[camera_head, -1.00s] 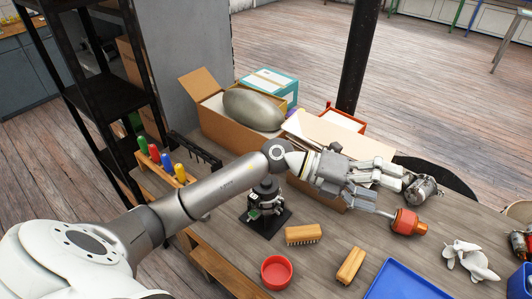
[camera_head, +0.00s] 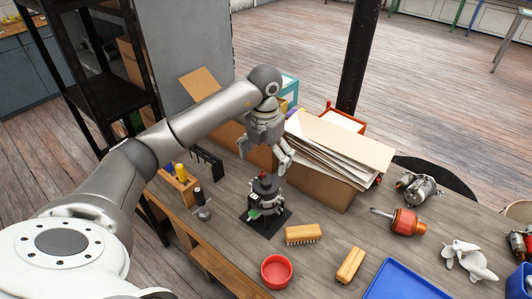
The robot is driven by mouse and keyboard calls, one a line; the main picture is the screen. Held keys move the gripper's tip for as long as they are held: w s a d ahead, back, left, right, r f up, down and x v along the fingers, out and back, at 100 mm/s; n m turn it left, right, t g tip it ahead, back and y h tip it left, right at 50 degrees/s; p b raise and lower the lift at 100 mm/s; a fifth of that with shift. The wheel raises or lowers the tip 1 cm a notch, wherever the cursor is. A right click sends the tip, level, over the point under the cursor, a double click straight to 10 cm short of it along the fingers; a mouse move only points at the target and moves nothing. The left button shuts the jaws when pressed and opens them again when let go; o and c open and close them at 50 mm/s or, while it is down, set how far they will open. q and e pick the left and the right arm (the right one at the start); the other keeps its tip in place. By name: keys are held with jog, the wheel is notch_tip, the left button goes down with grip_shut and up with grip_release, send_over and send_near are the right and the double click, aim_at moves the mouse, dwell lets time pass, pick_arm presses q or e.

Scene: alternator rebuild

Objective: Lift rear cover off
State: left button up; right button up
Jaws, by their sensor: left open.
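A dark, round assembly (camera_head: 264,190) with a small red piece on top stands upright on a black square base (camera_head: 275,222) in the middle of the bench. Its upper part is dark, with paler metal and a green spot lower down. I cannot tell which part is the rear cover. My left gripper (camera_head: 285,163) is open and empty. Its fingers point down, above and slightly right of the assembly's top in the picture, apparently apart from it. My right gripper is out of view.
An orange rotor (camera_head: 406,222) and a metal housing (camera_head: 418,188) lie at the right. Brushes (camera_head: 303,234), a red bowl (camera_head: 277,272) and a blue tray (camera_head: 402,283) lie in front. A box of papers (camera_head: 325,190) stands behind; a tool rack (camera_head: 181,187) is left.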

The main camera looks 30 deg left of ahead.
aim_at(265, 181)
pick_arm(q)
notch_tip(265, 181, down, 8)
jog(key=shift+f+p, duration=0.15)
jog(key=shift+p, duration=1.1)
jog(key=shift+f, duration=0.55)
jog(key=c, duration=1.1)
jog(key=shift+c, duration=0.2)
jog(key=shift+r, duration=0.35)
jog(key=shift+r+p, duration=0.45)
jog(key=shift+r, duration=0.05)
jog(key=shift+r, duration=0.1)
jog(key=shift+r+p, duration=0.8)
jog(key=shift+r, duration=0.35)
